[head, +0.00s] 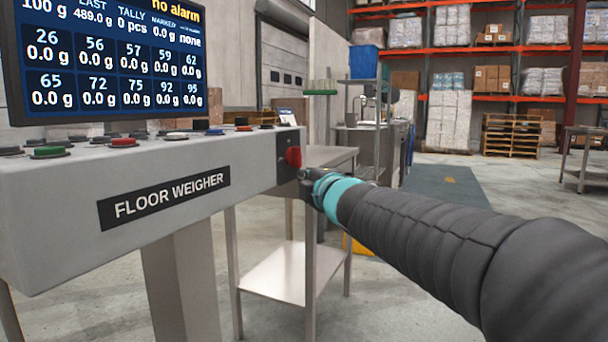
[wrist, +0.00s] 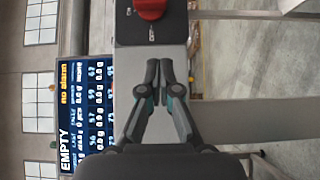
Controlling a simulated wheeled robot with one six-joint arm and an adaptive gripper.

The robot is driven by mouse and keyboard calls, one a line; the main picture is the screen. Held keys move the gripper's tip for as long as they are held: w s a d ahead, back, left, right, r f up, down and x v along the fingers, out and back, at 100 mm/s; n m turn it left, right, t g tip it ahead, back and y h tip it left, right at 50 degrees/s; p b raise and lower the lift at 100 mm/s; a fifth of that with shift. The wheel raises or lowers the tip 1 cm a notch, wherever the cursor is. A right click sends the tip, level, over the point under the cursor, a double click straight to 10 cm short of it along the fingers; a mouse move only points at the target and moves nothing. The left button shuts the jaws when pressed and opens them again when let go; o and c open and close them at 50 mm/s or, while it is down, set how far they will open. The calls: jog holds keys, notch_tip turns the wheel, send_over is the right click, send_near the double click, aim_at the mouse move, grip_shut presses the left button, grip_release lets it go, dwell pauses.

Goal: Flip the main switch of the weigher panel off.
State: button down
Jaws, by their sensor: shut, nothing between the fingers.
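The red main switch (head: 293,156) sits on a dark plate at the right end of the grey weigher panel (head: 60,205), which is labelled FLOOR WEIGHER. In the wrist view the red knob (wrist: 151,8) is cut off by the top edge. Small white marks show beside and below it on the dark plate (wrist: 150,30), too small to read surely. My gripper (wrist: 159,66) is shut and empty, its fingertips below the knob in the picture and apart from it. In the head view my gripper (head: 304,175) is just right of and below the switch, its tips partly hard to make out.
Several coloured buttons, including a green one (head: 49,152), line the panel top. A display (head: 110,60) stands above it and reads "no alarm". A steel table (head: 325,157) stands close behind the panel's right end. Open floor (head: 450,175) lies to the right.

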send_near(294, 165)
jog(key=w+a, duration=0.2)
jog(key=a, duration=0.2)
jog(key=shift+w+d+r+p, duration=0.1)
jog(key=shift+w+d+p, duration=0.2)
jog(key=shift+w, duration=0.3)
jog(key=shift+w+d+r+p, duration=0.1)
jog(key=shift+w+d+p, duration=0.05)
jog(key=shift+w+p, duration=0.35)
jog(key=shift+w+d+r+p, duration=0.1)
jog(key=shift+w+d+p, duration=0.15)
jog(key=shift+w, duration=0.4)
jog(key=shift+d, duration=0.1)
jog(key=shift+f, duration=0.2)
